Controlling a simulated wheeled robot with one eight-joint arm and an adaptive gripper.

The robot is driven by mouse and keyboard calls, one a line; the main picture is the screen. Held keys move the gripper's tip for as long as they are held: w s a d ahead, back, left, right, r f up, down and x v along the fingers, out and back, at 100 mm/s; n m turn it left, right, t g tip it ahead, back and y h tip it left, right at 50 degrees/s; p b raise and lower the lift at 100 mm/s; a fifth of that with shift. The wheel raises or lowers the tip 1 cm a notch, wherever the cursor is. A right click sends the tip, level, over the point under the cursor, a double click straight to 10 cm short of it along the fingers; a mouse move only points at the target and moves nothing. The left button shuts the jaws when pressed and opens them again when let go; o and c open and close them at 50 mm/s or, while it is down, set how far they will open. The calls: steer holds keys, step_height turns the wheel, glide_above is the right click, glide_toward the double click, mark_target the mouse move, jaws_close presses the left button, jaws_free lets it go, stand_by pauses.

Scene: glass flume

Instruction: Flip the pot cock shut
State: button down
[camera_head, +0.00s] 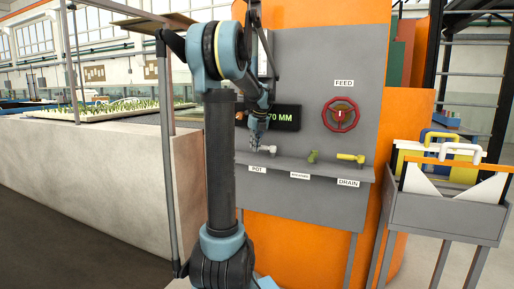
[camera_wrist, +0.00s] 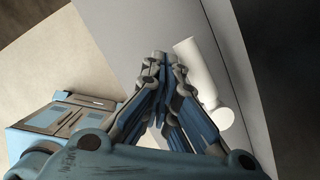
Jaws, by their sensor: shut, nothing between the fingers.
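The pot cock (camera_head: 268,149) is a pale, light grey lever on the ledge of the grey panel, above the POT label (camera_head: 258,168). In the wrist view the pale cylindrical lever (camera_wrist: 207,85) lies just right of my fingers. My gripper (camera_head: 255,145) points down at the left end of this cock in the head view. In the wrist view the fingertips of my gripper (camera_wrist: 164,58) are together with nothing between them. They are close beside the lever; I cannot tell whether they touch it. The cock's base is partly hidden by my fingers.
A green cock (camera_head: 313,156) and a yellow drain cock (camera_head: 350,158) stand farther right on the ledge. Above them are a red feed wheel (camera_head: 341,115) and a display (camera_head: 286,117). A grey bin (camera_head: 445,210) stands right; a concrete flume wall (camera_head: 90,180) is left.

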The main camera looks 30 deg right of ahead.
steer(key=shift+s+a+r, duration=0.1)
steer(key=shift+s+a, duration=0.2)
steer(key=shift+s+a+r, duration=0.2)
steer(key=shift+s+a, duration=0.65)
steer(key=shift+a, duration=0.2)
step_height(320, 180, up, 10)
steer(key=s+a, duration=0.2)
steer(key=shift+a+f, duration=0.15)
steer(key=shift+f, duration=0.05)
steer(key=s+a+f+n, duration=0.6)
steer(key=s+a+n, duration=0.1)
steer(key=a+n, duration=0.25)
steer(key=s+a+f+n, duration=0.7)
steer(key=a+n, duration=0.2)
steer(key=a, duration=0.2)
steer(key=s+a+f+n, duration=0.4)
steer(key=s+f+n, duration=0.3)
steer(key=f+n, duration=0.2)
steer(key=s+a+f+n+g, duration=0.1)
steer(key=s+a+f+n, duration=0.4)
steer(key=s+f+n, duration=0.3)
steer(key=shift+s+f+n, duration=0.25)
steer(key=shift+f+n, duration=0.1)
steer(key=shift+f, duration=0.05)
